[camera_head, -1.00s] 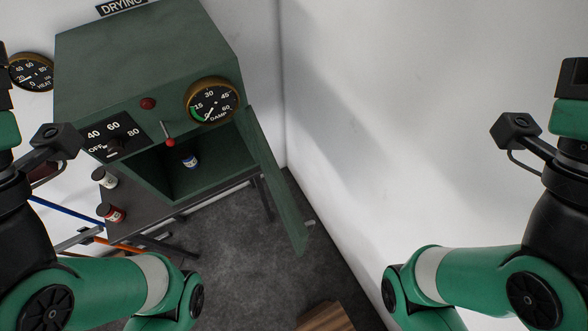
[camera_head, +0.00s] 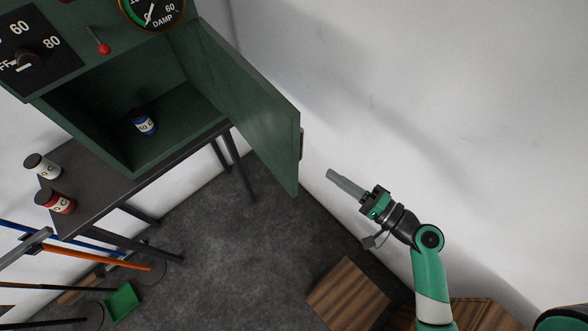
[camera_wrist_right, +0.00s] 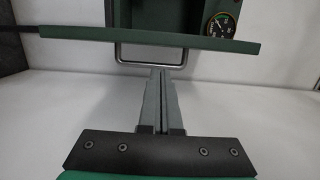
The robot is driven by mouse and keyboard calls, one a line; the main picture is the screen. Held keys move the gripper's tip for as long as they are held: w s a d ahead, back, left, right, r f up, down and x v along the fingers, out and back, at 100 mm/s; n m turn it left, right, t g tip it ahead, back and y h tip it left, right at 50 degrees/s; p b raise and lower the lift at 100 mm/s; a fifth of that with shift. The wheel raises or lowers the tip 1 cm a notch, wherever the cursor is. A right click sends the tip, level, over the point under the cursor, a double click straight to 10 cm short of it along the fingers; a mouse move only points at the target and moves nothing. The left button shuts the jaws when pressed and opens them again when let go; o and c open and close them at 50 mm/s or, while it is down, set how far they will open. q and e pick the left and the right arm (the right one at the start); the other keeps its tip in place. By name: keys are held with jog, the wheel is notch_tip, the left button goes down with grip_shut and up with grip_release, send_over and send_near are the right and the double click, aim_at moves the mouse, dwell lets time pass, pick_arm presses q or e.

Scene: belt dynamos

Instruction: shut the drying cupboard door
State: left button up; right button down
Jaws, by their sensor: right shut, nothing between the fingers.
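The green drying cupboard (camera_head: 100,92) stands on a dark stand with its door (camera_head: 248,103) swung wide open to the right. The door's handle (camera_head: 301,143) shows as a small metal piece on its outer face. In the right wrist view the door (camera_wrist_right: 160,39) is seen edge-on, with the U-shaped handle (camera_wrist_right: 150,64) hanging from it. My right gripper (camera_head: 331,175) is shut and empty, to the right of the door and apart from it in the head view. In the wrist view its closed fingers (camera_wrist_right: 155,75) point at the handle. My left gripper is out of view.
A blue-labelled jar (camera_head: 144,122) stands inside the cupboard. A white jar (camera_head: 42,166) and a red jar (camera_head: 56,201) stand on the shelf at left. Long-handled tools and a green dustpan (camera_head: 122,302) are below. A wooden box (camera_head: 347,294) stands on the floor.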

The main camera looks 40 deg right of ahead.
jog(key=w+a+p, duration=0.1)
jog(key=w, duration=0.9)
jog(key=shift+a+r, duration=0.1)
